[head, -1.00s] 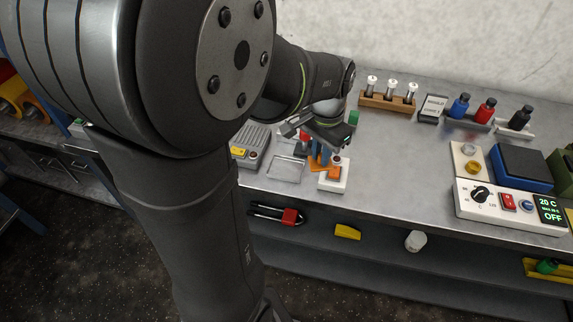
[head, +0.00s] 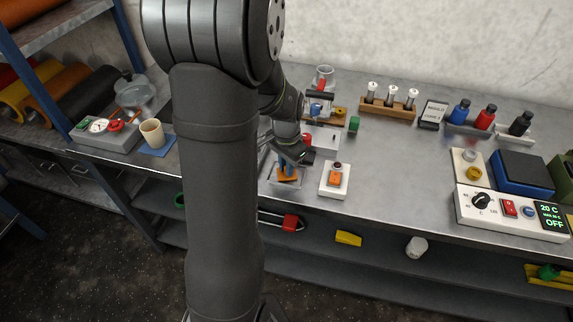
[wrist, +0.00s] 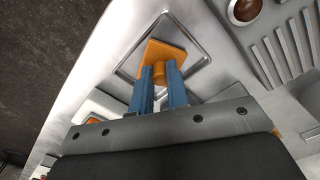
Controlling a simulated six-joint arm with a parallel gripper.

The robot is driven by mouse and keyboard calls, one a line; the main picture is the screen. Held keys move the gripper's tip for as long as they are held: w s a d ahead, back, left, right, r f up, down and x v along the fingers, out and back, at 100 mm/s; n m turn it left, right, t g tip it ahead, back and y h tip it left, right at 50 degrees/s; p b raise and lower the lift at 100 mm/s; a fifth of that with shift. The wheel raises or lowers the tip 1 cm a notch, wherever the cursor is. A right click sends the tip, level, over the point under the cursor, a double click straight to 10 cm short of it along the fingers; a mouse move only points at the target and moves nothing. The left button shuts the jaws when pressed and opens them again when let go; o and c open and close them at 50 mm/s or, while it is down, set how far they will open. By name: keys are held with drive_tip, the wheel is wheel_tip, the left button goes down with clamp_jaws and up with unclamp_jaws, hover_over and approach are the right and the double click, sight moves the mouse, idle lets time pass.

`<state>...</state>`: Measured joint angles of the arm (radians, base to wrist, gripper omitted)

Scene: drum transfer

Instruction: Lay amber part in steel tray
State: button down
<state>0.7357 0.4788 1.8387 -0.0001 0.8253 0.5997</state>
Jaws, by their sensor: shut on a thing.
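My gripper (head: 287,168) is shut on the amber part (head: 289,179), a flat orange plate with a raised round peg. In the wrist view, the blue fingertips (wrist: 161,85) pinch the peg, and the amber plate (wrist: 165,50) lies within the outline of the square steel tray (wrist: 198,58). In the head view, the tray (head: 271,181) is partly hidden by the gripper and the part. I cannot tell whether the part touches the tray floor.
A white block (head: 325,190) with an orange patch stands just right of the tray. A rack of vials (head: 388,106) and a green cylinder (head: 353,125) are farther back. A cup (head: 152,132) stands at the left. The bench's front edge is close to the tray.

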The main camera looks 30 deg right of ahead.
drive_tip(key=shift+f, duration=0.15)
drive_tip(key=c, duration=1.4)
unclamp_jaws()
wheel_tip(320, 180, up, 12)
drive_tip(key=shift+r, duration=0.2)
wheel_tip(320, 180, down, 12)
drive_tip(key=shift+r, duration=1.7)
